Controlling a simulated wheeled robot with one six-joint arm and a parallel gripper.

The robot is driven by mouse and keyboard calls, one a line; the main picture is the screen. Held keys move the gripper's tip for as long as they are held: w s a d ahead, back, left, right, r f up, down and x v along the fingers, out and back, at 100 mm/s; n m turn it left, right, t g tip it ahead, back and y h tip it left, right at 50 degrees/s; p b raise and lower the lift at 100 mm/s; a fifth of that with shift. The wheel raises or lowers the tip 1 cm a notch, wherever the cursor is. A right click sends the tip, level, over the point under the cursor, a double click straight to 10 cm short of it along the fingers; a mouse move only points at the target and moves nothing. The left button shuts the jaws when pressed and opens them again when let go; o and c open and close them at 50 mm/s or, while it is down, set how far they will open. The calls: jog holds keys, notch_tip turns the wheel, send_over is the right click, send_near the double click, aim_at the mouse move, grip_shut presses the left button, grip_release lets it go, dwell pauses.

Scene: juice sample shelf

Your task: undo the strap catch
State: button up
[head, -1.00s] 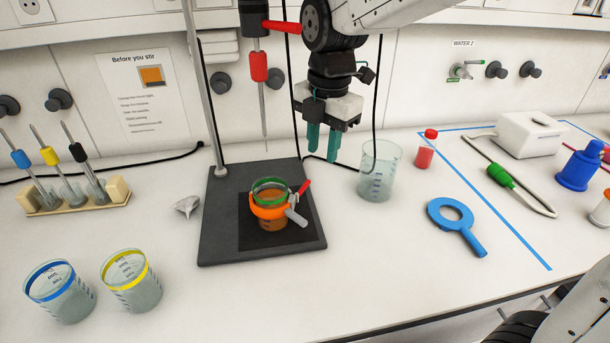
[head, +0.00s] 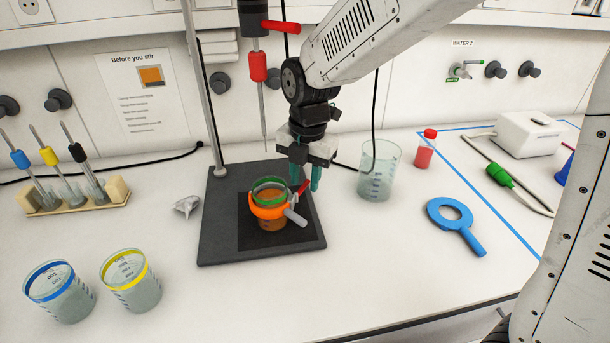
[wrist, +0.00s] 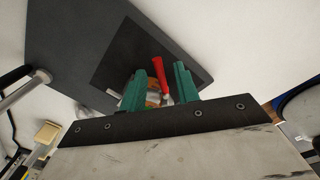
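The strap catch is a red lever (head: 302,187) on the right side of an orange strap (head: 268,210). The strap goes around a green-rimmed beaker (head: 270,187) of orange-brown liquid on the dark stand base (head: 225,250). A grey piece (head: 296,217) sticks out below the lever. My gripper (head: 308,178) points down just behind and right of the lever. In the wrist view the red lever (wrist: 160,75) shows between the two green fingers (wrist: 158,88), which are apart. Whether they touch it, I cannot tell. The beaker is mostly hidden there.
The stirrer rod (head: 265,115) hangs behind the beaker, left of my gripper. A clear beaker (head: 380,170) stands close to the right. Blue-rimmed (head: 60,290) and yellow-rimmed (head: 131,281) beakers stand at front left. The bench in front of the stand is clear.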

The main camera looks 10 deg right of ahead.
grip_shut()
jog(key=shift+s+d+m, duration=0.25)
jog(key=shift+s+m, duration=0.05)
jog(key=shift+m, duration=0.85)
jog(key=shift+s+d+m, duration=0.2)
jog(key=shift+s+m, duration=0.05)
jog(key=shift+m, duration=0.9)
grip_release()
jog(key=shift+r, duration=0.1)
notch_tip(320, 180, up, 8)
jog(key=shift+s+d, duration=0.15)
